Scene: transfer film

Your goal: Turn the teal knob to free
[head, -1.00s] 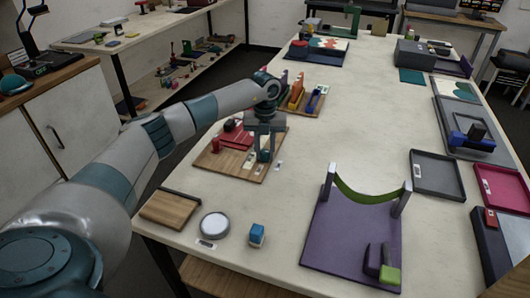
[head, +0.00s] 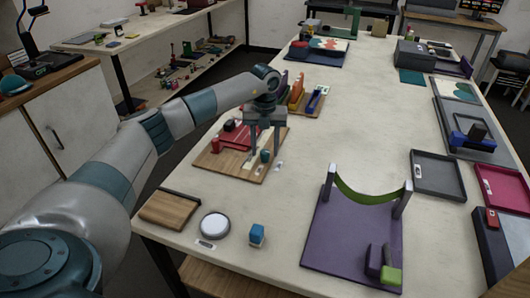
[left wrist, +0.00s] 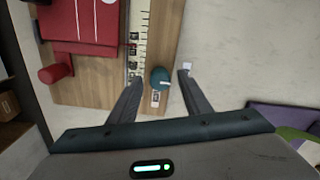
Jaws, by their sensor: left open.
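The teal knob (left wrist: 160,78) stands on a wooden board (left wrist: 105,92), near its right edge in the left wrist view. A light pointer line shows on top of the knob. A small label (left wrist: 156,99) lies just below it. In the head view the knob (head: 265,156) shows beside a finger of my left gripper (head: 264,150). My left gripper (left wrist: 156,82) is open, with its fingertips on either side of the knob and a gap on both sides. I cannot tell how high the fingertips are above the board. My right gripper is not in view.
A red device (left wrist: 82,22) with a red cylinder (left wrist: 55,72) and a pale marked strip (left wrist: 137,40) share the board. A white round disc (head: 214,225), a blue block (head: 257,234) and a purple stand (head: 350,240) are nearer. The table middle is clear.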

